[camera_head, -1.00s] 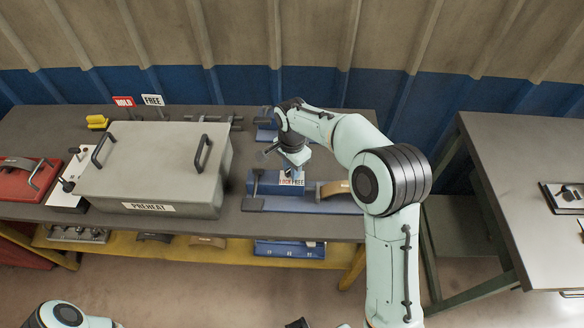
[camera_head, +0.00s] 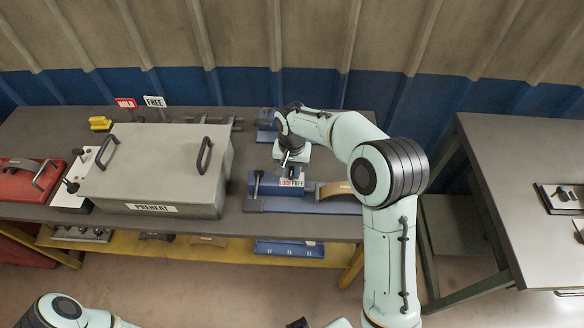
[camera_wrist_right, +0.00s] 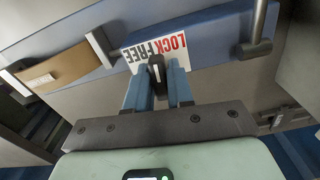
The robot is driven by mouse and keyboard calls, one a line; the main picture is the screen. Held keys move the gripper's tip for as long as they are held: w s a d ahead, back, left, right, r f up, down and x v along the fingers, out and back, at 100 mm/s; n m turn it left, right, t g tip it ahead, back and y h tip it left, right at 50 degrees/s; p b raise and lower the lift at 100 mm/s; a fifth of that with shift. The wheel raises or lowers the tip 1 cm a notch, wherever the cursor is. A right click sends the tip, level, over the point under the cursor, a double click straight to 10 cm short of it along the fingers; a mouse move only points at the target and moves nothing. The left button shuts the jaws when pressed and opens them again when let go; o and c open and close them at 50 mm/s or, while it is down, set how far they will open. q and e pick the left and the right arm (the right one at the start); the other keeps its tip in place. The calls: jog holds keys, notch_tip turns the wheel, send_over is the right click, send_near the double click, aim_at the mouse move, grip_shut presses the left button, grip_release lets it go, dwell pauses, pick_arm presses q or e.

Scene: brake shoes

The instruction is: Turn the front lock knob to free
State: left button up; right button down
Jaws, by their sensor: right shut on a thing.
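The blue front fixture (camera_head: 262,184) stands on the bench right of the preheat box, with a white "LOCK FREE" label (camera_head: 291,183) on it. My right gripper (camera_head: 290,166) points down just above that label. In the right wrist view, the black lock knob (camera_wrist_right: 157,70) sits between the two blue fingers of my right gripper (camera_wrist_right: 158,76), which are shut on it. The label (camera_wrist_right: 150,52) lies right behind the knob, upside down in this view. I cannot tell which word the knob points to. My left gripper is out of view.
A grey "PREHEAT" box (camera_head: 150,180) with two handles stands left of the fixture. A tan curved brake shoe (camera_head: 334,188) sits at the fixture's right. A metal lever (camera_wrist_right: 257,35) stands near the label. Another blue fixture (camera_head: 266,133) is farther back.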

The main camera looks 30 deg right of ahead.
aim_at(292, 170)
jog(key=n+p, duration=0.1)
jog(key=n, duration=0.4)
jog(key=shift+r+n, duration=0.1)
jog(key=shift+n, duration=0.2)
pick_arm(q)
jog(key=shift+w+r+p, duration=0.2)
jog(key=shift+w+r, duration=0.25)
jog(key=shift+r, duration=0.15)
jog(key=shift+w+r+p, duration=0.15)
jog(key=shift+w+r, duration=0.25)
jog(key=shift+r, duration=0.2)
pick_arm(e)
jog(key=shift+n, duration=2.3)
jog(key=c, duration=1.1)
grip_release()
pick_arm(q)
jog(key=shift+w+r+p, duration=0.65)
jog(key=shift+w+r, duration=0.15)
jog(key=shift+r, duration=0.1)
pick_arm(e)
notch_tip(292, 170, up, 13)
jog(key=shift+r, duration=0.15)
